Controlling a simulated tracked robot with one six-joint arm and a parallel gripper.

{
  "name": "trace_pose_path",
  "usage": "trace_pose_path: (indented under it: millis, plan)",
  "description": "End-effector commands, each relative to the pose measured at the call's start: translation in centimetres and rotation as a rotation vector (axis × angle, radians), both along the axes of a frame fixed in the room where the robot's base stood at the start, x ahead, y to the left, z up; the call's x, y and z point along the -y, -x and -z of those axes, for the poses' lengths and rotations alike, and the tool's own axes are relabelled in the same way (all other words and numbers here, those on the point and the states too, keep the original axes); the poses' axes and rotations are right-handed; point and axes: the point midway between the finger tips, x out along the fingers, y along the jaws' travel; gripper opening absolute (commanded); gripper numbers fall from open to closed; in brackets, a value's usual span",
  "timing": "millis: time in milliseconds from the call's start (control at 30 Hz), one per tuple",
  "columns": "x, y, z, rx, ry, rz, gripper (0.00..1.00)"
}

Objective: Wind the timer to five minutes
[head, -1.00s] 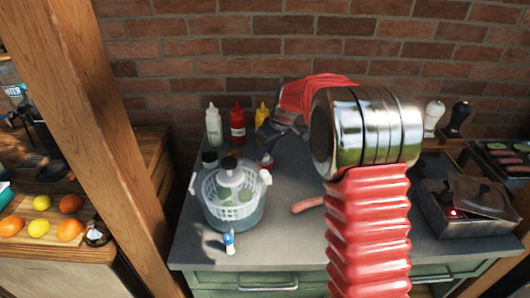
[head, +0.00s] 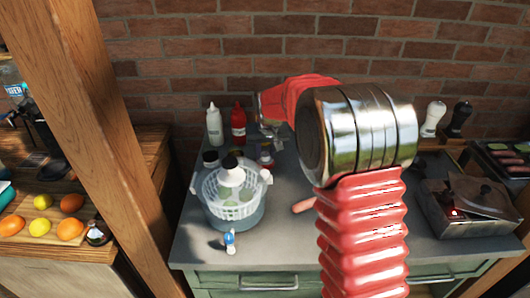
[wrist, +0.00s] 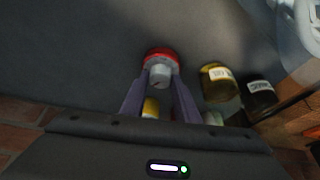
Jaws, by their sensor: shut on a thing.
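The timer (wrist: 160,52) shows in the wrist view as a round red body with a pale grey knob (wrist: 160,74) on top. It stands on the grey counter. My gripper (wrist: 161,82) has its two purple-grey fingers on either side of the knob, shut on it. In the head view the timer (head: 266,162) is a small red and white thing behind the salad spinner, under my gripper (head: 268,142). My arm partly hides that area. The dial marks are too small to read.
The salad spinner (head: 233,195) stands close in front. A white bottle (head: 214,127) and a red bottle (head: 238,125) stand behind. Two jars (wrist: 218,82) (wrist: 260,95) are beside the timer. A sausage (head: 305,205) lies on the counter; a steel cooker (head: 468,215) is at the right.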

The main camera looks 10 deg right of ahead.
Motion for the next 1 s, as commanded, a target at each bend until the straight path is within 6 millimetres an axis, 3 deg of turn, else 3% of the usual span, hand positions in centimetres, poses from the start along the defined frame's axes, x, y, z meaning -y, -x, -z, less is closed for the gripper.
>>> trace_pose_path:
  millis: [1000]
  plan:
    - [-0.65, -0.25, 0.06, -0.001, 0.0, 0.706, 0.06]
